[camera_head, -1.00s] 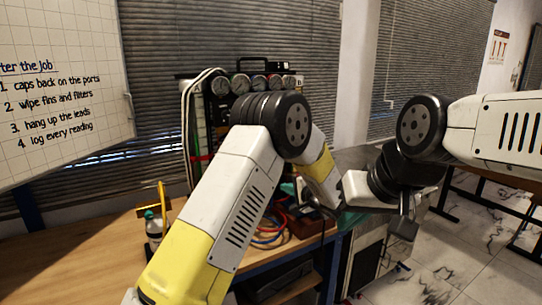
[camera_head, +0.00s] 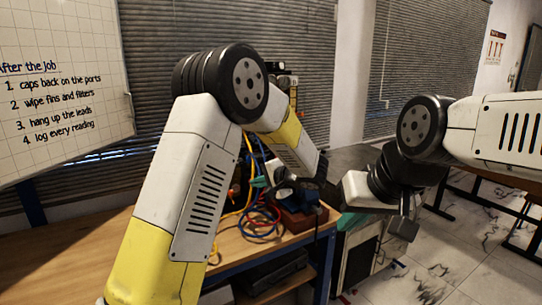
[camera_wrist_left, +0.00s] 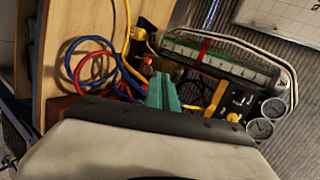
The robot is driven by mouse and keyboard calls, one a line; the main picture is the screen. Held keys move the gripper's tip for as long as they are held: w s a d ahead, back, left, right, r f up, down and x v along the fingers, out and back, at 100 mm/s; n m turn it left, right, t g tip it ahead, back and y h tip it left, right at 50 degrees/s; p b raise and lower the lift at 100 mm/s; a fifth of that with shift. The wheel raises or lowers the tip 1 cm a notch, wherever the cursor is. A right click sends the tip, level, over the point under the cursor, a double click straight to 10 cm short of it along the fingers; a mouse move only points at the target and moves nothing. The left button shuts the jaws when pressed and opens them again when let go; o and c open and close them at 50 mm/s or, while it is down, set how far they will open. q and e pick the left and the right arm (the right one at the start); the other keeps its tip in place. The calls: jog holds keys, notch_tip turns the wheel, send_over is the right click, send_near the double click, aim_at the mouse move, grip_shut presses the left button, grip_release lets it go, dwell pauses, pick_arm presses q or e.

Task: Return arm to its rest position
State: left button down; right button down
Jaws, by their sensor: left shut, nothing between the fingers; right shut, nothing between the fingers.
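My left arm rises from the lower left of the head view to a raised black elbow, and its yellow-banded forearm slopes down to the right over the bench. My left gripper (camera_head: 261,182) is small and partly covered there. In the left wrist view its teal fingers (camera_wrist_left: 163,93) are together with nothing between them, in front of the hoses and the gauge rig (camera_wrist_left: 222,68). My right arm comes in from the right edge and folds at a black joint.
The wooden bench (camera_head: 62,262) is mostly bare at left. Red, blue and yellow hoses (camera_head: 262,222) lie coiled near its right end, close under my left gripper. My left elbow hides most of the rig in the head view. A whiteboard (camera_head: 62,85) hangs at left.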

pick_arm(q)
jog(key=s+a+r+n+g+h, duration=0.3)
jog(key=s+a+r+n+g, duration=0.15)
jog(key=s+a, duration=0.9)
jog(key=s+d+r+n+h, duration=0.1)
jog(key=s+h, duration=0.1)
jog(key=s, duration=0.5)
jog(key=s+d+r+n+t+h, duration=0.1)
jog(key=s+r+h, duration=0.1)
jog(key=s, duration=0.4)
jog(key=s+d+r+n+h, duration=0.1)
jog(key=s+r+n+h, duration=0.1)
jog(key=s, duration=0.5)
jog(key=shift+s+d+h, duration=0.35)
jog(key=shift+h, duration=0.45)
